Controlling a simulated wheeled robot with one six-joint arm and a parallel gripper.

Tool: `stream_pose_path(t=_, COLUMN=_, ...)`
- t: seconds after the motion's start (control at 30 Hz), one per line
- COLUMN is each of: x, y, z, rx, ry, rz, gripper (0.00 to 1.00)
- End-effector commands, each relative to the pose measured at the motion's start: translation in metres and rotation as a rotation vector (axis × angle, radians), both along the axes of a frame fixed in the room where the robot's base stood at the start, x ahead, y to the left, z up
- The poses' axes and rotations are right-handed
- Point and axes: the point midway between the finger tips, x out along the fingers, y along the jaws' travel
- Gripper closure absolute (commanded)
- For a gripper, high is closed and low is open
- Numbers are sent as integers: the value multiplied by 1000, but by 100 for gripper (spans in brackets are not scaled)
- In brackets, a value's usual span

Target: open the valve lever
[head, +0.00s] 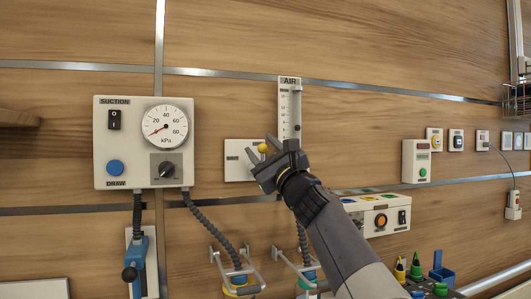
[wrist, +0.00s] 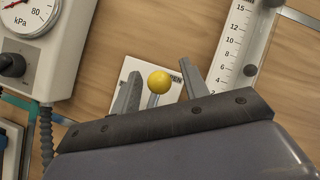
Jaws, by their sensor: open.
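The valve lever has a yellow ball knob (wrist: 159,82) on a short light stem, in front of a white wall plate (wrist: 133,68) with dark lettering, partly hidden. In the head view the knob (head: 263,148) shows at the right part of the white plate (head: 238,160). My gripper (head: 261,148) is at the plate. In the wrist view my gripper (wrist: 163,88) is open, with one finger on each side of the knob and a gap on both sides. The lower stem is hidden behind the gripper body.
A suction box (head: 128,140) with a gauge hangs to the left. The AIR flow tube (head: 289,105) stands close above and right of my gripper. A white control box (head: 378,214) is below right, near my arm. Hoses and jars hang below.

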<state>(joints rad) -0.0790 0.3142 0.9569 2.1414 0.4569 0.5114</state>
Motion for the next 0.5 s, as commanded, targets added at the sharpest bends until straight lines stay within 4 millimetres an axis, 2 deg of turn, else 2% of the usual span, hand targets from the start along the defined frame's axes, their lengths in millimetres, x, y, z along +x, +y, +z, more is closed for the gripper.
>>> stream_pose_path(t=0.17, x=-10, y=-6, z=-7, rx=1, ry=-1, rz=-1, gripper=57)
stream_pose_path(t=0.5, x=-55, y=-32, z=-38, rx=0, ry=1, rz=-3, gripper=57)
